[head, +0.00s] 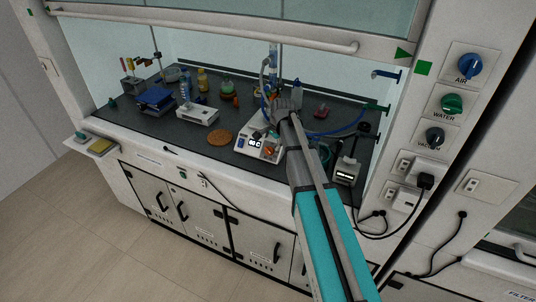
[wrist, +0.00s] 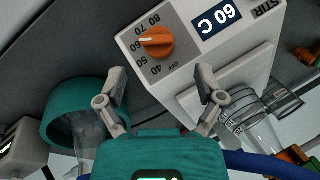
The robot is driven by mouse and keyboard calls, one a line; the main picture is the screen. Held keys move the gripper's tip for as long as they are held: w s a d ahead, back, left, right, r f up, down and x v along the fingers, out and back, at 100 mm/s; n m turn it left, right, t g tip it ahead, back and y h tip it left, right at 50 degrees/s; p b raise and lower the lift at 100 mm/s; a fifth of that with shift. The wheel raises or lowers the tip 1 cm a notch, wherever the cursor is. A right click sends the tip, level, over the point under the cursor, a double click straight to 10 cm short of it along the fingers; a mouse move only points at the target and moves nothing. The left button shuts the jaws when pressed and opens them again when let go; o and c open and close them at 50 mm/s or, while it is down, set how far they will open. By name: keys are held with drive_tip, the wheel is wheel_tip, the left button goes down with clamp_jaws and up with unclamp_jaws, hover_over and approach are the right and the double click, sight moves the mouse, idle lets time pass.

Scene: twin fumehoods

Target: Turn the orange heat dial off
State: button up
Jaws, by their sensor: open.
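The orange heat dial (wrist: 156,43) sits on the front panel of a white hotplate stirrer (wrist: 190,95). Its white pointer line is at about the 60 mark, and the OFF mark lies beside the 40. The blue display (wrist: 216,20) reads 60 C. In the head view the hotplate (head: 250,152) stands near the front of the fumehood bench, with the orange dial (head: 268,151) on its front. My gripper (wrist: 162,82) is open and empty, its fingers apart from the dial and on the near side of it in the wrist view. My arm hides part of the hotplate in the head view.
A green ring-shaped object (wrist: 85,112) and clear glassware (wrist: 255,120) flank my fingers in the wrist view. An orange-brown round mat (head: 220,138) lies left of the hotplate. A grey-white device (head: 346,171) stands to the right. The raised sash (head: 220,35) hangs above.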

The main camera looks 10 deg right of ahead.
sight(269, 149)
drive_tip(key=shift+b+x, duration=2.4)
drive_tip(key=shift+x, duration=0.45)
drive_tip(key=c, duration=1)
drive_tip(key=shift+a, duration=0.15)
drive_tip(key=shift+c, duration=0.7)
drive_tip(key=shift+r, duration=0.1)
